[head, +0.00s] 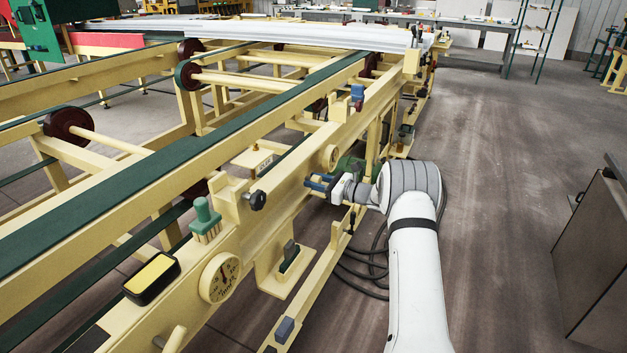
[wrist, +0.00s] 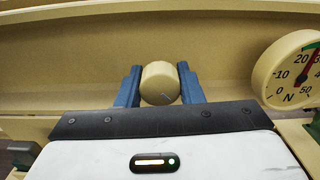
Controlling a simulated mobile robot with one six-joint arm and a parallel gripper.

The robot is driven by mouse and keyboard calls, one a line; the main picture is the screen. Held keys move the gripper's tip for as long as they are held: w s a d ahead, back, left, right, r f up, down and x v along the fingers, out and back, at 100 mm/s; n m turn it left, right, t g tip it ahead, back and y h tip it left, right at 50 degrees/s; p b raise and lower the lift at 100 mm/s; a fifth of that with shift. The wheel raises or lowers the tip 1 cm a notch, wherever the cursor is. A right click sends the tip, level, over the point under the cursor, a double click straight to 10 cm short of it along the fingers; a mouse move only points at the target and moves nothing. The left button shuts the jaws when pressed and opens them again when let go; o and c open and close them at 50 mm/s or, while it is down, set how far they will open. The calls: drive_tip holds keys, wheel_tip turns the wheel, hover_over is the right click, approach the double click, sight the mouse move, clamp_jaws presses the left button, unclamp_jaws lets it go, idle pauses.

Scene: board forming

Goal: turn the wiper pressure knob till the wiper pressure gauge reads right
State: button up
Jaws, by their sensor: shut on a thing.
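The cream wiper pressure knob (wrist: 160,84) stands out from the beam, with a thin pale mark on its face. My gripper (wrist: 160,86) has its two blue fingers shut on the knob, one on each side. In the head view my gripper (head: 318,182) is at the side of the cream frame, and the knob cannot be made out there. The wiper pressure gauge (wrist: 290,78) is right of the knob, cut off by the picture edge. It is marked N, with a green arc and a red pointer near the top. In the head view the gauge (head: 331,157) is too small to read.
Dark cables (head: 370,255) lie on the floor by my arm. A grey cabinet (head: 600,260) is at right; the floor between is clear.

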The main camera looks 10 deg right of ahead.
drive_tip(key=shift+d, duration=0.2)
drive_tip(key=o, duration=0.7)
drive_tip(key=shift+o, duration=1.3)
drive_tip(key=shift+a, duration=0.1)
drive_tip(key=v, duration=0.8)
